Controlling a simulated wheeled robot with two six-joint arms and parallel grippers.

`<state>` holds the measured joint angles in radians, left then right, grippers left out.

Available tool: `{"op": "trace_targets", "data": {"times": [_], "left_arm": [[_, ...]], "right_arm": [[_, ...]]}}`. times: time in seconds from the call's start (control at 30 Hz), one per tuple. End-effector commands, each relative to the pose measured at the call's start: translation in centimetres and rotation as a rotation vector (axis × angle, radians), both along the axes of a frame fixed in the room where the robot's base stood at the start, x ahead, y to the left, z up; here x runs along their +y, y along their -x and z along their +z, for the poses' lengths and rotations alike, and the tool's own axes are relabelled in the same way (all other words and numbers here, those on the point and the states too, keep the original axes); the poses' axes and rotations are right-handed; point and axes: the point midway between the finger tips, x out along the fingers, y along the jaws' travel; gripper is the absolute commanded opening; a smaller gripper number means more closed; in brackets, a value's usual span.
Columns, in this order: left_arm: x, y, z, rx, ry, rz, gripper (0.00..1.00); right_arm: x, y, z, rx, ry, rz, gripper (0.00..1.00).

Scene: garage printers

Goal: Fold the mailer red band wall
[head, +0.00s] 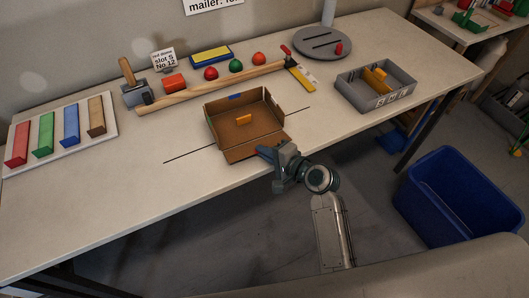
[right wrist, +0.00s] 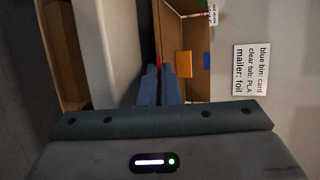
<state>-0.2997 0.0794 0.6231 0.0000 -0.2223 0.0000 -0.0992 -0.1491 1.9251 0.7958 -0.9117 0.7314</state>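The mailer is an open brown cardboard tray (head: 222,128) at the middle of the table, with an orange block (head: 243,119) inside. Its back wall bears a blue patch (head: 236,96). The near wall (head: 240,153) leans outward toward the table's front edge. My left gripper is out of view.
A grey divided bin (head: 361,97) stands to the right. A wooden bar (head: 215,87) with coloured balls behind it lies at the back, and a board of coloured blocks (head: 103,112) at the left. A blue bin (head: 455,195) stands on the floor. The table left of the mailer is clear.

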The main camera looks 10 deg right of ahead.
Motion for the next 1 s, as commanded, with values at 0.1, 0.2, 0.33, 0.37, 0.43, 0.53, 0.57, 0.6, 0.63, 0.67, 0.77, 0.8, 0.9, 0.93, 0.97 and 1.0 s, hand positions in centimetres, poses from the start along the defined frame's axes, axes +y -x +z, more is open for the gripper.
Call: {"op": "trace_targets", "data": {"times": [0.1, 0.2, 0.33, 0.37, 0.43, 0.53, 0.57, 0.6, 0.63, 0.67, 0.77, 0.8, 0.9, 0.93, 0.97, 1.0], "left_arm": [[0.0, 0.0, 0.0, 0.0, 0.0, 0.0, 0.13], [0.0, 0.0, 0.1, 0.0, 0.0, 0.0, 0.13], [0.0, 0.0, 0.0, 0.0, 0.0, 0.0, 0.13], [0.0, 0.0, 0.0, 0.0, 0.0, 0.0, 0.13], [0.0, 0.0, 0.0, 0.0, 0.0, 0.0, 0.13], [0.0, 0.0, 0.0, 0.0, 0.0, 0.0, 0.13], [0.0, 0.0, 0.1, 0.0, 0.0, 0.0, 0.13], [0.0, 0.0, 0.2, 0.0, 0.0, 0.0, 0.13], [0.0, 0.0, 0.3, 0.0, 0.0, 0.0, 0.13], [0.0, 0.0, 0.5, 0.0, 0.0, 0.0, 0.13], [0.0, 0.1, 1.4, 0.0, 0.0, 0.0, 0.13], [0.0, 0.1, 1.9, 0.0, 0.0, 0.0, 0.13], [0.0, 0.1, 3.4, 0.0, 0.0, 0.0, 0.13], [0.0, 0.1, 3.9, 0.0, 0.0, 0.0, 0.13], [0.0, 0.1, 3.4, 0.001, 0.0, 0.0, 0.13], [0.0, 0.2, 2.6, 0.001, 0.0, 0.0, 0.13]], "right_arm": [[0.0, 0.0, 0.0, 0.002, 0.001, 0.0, 0.0], [0.0, 0.0, 0.0, 0.002, 0.001, 0.0, 0.13], [0.0, 0.0, 0.0, 0.002, 0.001, 0.0, 0.13], [0.0, 0.0, 0.0, 0.002, 0.002, 0.0, 0.13], [0.0, 0.0, 0.0, 0.002, 0.002, 0.0, 0.13], [0.0, 0.0, 0.0, 0.002, 0.002, 0.0, 0.13], [0.0, 0.0, 0.0, 0.002, 0.002, 0.0, 0.13], [0.0, 0.0, 0.0, 0.005, 0.002, 0.0, 0.13], [0.0, 0.0, 0.1, 0.008, 0.003, 0.0, 0.13], [0.0, 0.0, 0.2, 0.011, 0.005, 0.001, 0.13], [0.0, -0.1, 0.7, 0.036, 0.011, 0.001, 0.13], [0.1, -0.2, 0.9, 0.051, 0.017, 0.002, 0.13], [0.1, -0.3, 1.5, 0.101, 0.03, 0.001, 0.13], [0.1, -0.3, 1.7, 0.119, 0.035, 0.001, 0.13], [-0.3, 0.0, 1.2, 0.126, 0.04, -0.002, 0.13], [-0.9, 0.7, 1.1, 0.123, 0.039, -0.003, 0.13]]}}
